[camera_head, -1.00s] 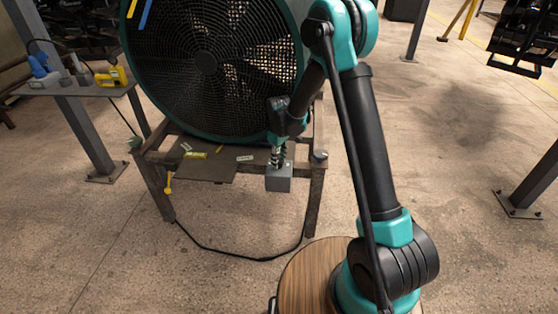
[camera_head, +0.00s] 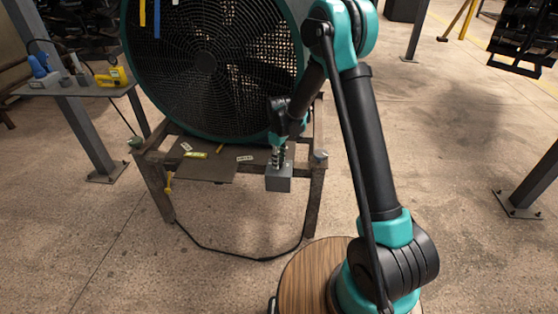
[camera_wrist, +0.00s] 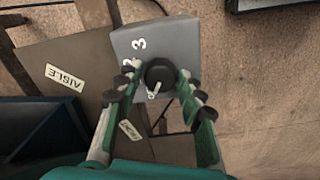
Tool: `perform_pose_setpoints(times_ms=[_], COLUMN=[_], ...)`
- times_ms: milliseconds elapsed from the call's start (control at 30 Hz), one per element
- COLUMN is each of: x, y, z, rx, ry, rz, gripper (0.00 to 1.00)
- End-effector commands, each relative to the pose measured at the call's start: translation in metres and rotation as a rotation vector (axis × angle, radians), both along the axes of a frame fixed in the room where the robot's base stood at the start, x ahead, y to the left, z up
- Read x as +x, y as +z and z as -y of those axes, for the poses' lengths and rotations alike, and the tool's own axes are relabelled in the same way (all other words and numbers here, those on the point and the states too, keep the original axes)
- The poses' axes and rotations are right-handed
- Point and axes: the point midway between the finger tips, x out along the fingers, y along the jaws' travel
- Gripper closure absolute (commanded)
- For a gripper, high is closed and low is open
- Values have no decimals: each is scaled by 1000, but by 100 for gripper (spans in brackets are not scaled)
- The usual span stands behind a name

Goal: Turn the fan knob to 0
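The fan knob (camera_wrist: 160,74) is round and black with a white pointer, on top of a grey control box (camera_wrist: 190,42). In the wrist view the pointer faces the lower left of the knob. White numerals, including a 3, show on the box's upper left part. My gripper (camera_wrist: 160,88) is open around the knob, one finger on each side, with small gaps visible. In the head view my gripper (camera_head: 278,158) points down just above the control box (camera_head: 279,184), and the knob is hidden. The large fan (camera_head: 210,65) stands behind on a metal frame.
A brown plate (camera_head: 205,172) with labels lies on the fan's frame, left of the box. A black cable (camera_head: 240,258) runs along the floor. A side table (camera_head: 75,86) with tools (camera_head: 112,76) stands at left. Floor at right is mostly clear.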

Motion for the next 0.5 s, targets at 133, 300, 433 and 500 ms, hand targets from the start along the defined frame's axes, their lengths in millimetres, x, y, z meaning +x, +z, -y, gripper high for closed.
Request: perform_pose_setpoints(times_ms=[133, 300, 433, 500], x=[0, 0, 0, 0], y=[0, 0, 4, 10], z=[0, 0, 0, 0], rx=[0, 0, 0, 0], ry=[0, -1, -1, -1], rz=[0, 0, 0, 0], gripper=[47, 47, 47, 47])
